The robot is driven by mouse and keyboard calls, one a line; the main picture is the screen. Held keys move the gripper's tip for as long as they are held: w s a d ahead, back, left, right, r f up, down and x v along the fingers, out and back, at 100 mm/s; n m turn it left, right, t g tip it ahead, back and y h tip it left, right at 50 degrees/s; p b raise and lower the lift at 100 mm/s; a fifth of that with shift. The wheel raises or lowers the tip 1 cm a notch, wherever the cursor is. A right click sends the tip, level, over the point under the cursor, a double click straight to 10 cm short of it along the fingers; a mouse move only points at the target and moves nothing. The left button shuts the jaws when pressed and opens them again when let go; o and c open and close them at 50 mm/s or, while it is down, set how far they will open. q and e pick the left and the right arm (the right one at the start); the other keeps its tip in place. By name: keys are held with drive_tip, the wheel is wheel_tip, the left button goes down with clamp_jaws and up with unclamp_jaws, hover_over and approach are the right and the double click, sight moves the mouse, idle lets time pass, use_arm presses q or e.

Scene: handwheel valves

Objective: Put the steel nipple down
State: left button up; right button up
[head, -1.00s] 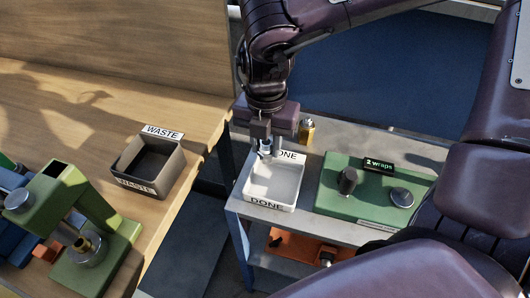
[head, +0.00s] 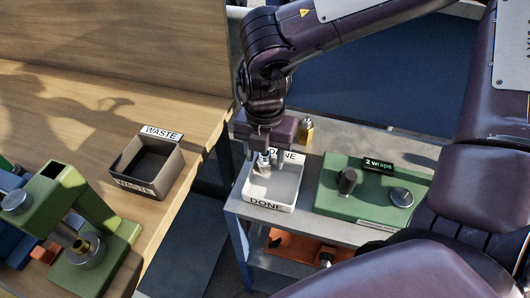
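My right gripper (head: 264,157) points down into the white DONE tray (head: 268,207) on the grey cart. It is shut on the steel nipple (head: 262,167), a small shiny grey piece low between its fingers. The nipple is just over or at the tray floor; contact is hard to tell because the fingers partly hide it. My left gripper is not in view.
A green box (head: 333,203) with a dark post, a round knob and a "2 wraps" display stands right of the tray. A small brass piece (head: 305,130) stands behind it. A grey WASTE bin (head: 172,172) and a green fixture (head: 112,245) stand on the wooden bench.

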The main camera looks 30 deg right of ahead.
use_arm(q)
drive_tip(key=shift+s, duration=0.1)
use_arm(e)
drive_tip(key=shift+r, duration=0.2)
wheel_tip(320, 180, up, 4)
drive_tip(key=shift+w+r, duration=0.1)
drive_tip(key=shift+w, duration=0.05)
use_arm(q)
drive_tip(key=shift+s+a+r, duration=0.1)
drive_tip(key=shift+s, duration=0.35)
use_arm(e)
wheel_tip(320, 180, up, 8)
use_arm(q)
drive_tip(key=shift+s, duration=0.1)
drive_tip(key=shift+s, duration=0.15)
use_arm(e)
drive_tip(key=shift+f, duration=0.2)
